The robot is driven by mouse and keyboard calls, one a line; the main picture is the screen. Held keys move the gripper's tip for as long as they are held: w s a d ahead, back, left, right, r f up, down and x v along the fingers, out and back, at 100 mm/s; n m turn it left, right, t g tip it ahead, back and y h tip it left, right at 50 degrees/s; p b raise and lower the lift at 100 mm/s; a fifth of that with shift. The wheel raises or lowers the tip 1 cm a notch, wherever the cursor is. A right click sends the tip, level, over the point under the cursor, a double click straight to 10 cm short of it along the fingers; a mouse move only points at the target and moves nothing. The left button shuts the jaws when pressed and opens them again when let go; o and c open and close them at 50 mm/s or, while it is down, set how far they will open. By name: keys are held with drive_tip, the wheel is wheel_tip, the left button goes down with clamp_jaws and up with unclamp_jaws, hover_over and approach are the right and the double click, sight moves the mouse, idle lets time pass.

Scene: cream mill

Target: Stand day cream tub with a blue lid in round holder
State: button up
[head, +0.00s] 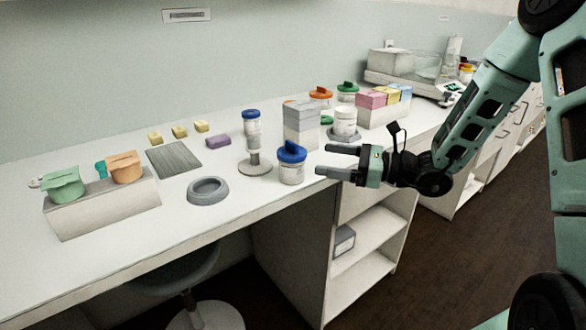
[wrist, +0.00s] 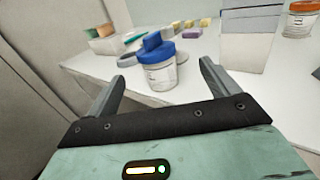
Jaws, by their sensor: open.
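A white tub with a blue lid (head: 291,170) stands upright near the front edge of the table. In the wrist view the tub (wrist: 160,75) shows between and just beyond my fingertips. My gripper (head: 323,161) is open, empty and level, a short way right of the tub; its fingers also show in the wrist view (wrist: 164,62). The round holder, a grey ring (head: 208,197), lies empty on the table left of the tub. Another small blue-lidded container (head: 252,127) stands on a grey pedestal (head: 255,169) behind the tub.
A grey-topped box (head: 301,130) stands behind the tub, with a white jar (head: 345,123) beside it. A grey mat (head: 174,160) and a pale block bearing green and orange tubs (head: 110,212) are at left. The table between tub and ring is clear along the front.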

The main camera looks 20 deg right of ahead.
sight(291, 152)
drive_tip(key=x, duration=0.4)
drive_tip(key=shift+s, duration=0.1)
drive_tip(key=x, duration=0.4)
drive_tip(key=shift+a+p, duration=0.3)
drive_tip(key=shift+a, duration=0.15)
drive_tip(key=shift+w+a, duration=0.25)
drive_tip(key=shift+a, duration=0.1)
drive_tip(key=c, duration=1.2)
